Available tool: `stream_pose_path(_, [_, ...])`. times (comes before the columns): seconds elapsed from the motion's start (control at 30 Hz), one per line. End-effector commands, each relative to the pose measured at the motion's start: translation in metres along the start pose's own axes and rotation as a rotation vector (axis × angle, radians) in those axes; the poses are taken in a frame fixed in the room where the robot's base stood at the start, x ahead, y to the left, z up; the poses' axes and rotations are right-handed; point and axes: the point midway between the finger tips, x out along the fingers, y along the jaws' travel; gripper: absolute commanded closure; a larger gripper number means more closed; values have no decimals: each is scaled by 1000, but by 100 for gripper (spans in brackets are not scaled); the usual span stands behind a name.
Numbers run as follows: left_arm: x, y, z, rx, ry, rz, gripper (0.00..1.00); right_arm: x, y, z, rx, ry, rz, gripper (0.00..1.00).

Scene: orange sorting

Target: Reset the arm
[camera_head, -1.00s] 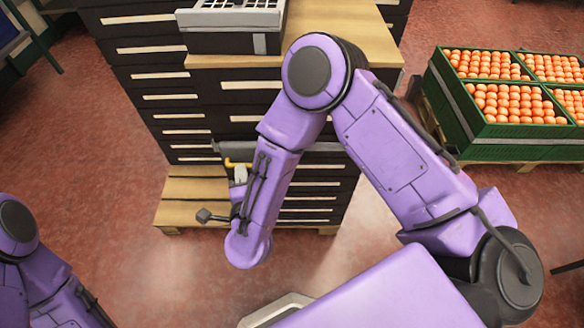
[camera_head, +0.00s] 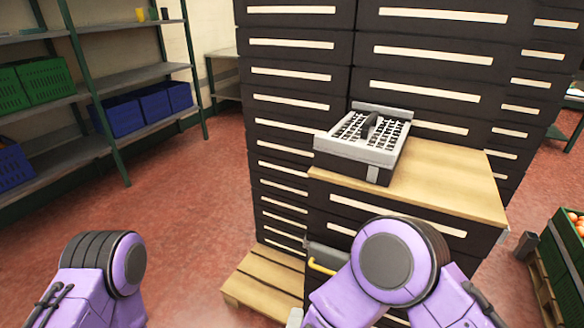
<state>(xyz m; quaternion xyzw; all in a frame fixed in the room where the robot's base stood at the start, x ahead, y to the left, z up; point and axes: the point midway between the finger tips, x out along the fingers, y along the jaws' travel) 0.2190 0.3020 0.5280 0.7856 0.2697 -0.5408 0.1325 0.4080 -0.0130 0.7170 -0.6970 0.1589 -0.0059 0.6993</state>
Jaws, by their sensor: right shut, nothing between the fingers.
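My right arm comes in at the bottom, with its purple joint and round dark cap in front of the drawer stack. My right gripper (camera_head: 318,262) shows only in part past the left side of that joint, as a grey bar and a yellow piece by the stack's left edge. It is shut, with nothing seen in it. The joint hides the rest of it. My left arm shows at the lower left as a purple joint with dark rings; its gripper is out of view.
A drawer stack with a wooden top (camera_head: 462,185) stands ahead, carrying a grey slotted box (camera_head: 366,136). Taller dark drawer cabinets (camera_head: 296,72) rise behind. A wooden pallet (camera_head: 262,278) lies below. The left floor is clear.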

Motion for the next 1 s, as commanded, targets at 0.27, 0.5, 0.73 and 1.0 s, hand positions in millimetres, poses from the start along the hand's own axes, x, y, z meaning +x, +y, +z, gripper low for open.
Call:
stream_pose_path(0.27, [-12, -1, -5, 0, 0, 0, 47, 9, 98, -63, -812, -406, 301, 100])
stream_pose_path(0.5, [-29, -2, -12, 0, 0, 0, 47, -46, 170, -243, -1207, -556, 791, 100])
stream_pose_path(0.73, [-37, -3, -15, 0, 0, 0, 47, -80, 175, -322, -1228, -479, 989, 100])
stream_pose_path(1.0, [-38, -3, -16, 0, 0, 0, 47, -83, 176, -323, -1223, -479, 998, 100])
